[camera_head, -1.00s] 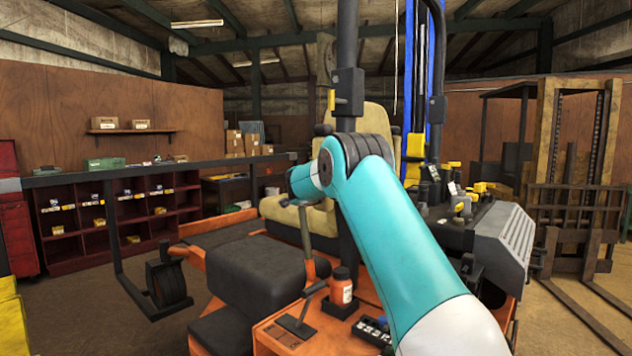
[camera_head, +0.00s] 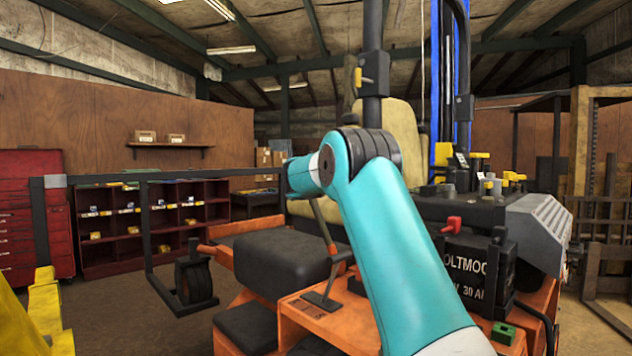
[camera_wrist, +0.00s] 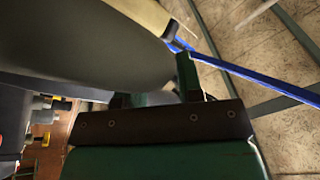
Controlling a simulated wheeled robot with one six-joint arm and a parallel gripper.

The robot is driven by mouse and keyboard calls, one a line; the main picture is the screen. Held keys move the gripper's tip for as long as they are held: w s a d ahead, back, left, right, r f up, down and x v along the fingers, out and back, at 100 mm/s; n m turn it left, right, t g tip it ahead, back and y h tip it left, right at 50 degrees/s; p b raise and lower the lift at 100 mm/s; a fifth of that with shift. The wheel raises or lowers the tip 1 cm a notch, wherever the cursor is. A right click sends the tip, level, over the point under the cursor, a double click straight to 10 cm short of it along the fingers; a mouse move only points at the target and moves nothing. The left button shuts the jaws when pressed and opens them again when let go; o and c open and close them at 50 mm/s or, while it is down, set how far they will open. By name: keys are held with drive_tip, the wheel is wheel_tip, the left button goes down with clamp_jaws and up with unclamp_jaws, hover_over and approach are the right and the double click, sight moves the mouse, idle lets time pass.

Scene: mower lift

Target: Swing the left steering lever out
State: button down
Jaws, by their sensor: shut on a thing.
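The left steering lever (camera_head: 325,228) shows in the head view as a thin rod with a reddish lower part. It rises beside the dark seat pad and leans left, its top end hidden behind my wrist. My gripper is hidden behind my teal arm in the head view. In the wrist view my gripper (camera_wrist: 153,92) is shut on the lever, whose dark grey rounded grip (camera_wrist: 85,45) fills the upper left. The exact contact between jaws and grip is partly hidden.
The mower's dark pad (camera_head: 285,262) lies below. A black battery box (camera_head: 478,270) and a grey ribbed cover (camera_head: 540,232) stand right of my arm. A blue post (camera_head: 443,100) rises behind.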

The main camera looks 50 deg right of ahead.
drive_tip(key=a+f+n+t+h+b, duration=0.1)
drive_tip(key=a+f+b, duration=0.1)
drive_tip(key=a+b, duration=0.4)
drive_tip(key=shift+w+f+n+b, duration=0.3)
drive_tip(key=shift+f+n+b, duration=0.1)
drive_tip(key=shift+b, duration=0.7)
drive_tip(key=shift+w, duration=0.1)
drive_tip(key=c, duration=1)
unclamp_jaws()
drive_tip(key=shift+a, duration=0.15)
drive_tip(key=shift+c, duration=0.2)
drive_tip(key=shift+o, duration=1.3)
drive_tip(key=shift+a, duration=0.2)
drive_tip(key=b+v, duration=0.8)
drive_tip(key=v, duration=0.9)
drive_tip(key=shift+s+f, duration=0.2)
drive_tip(key=shift+s, duration=0.1)
drive_tip(key=shift+d, duration=0.15)
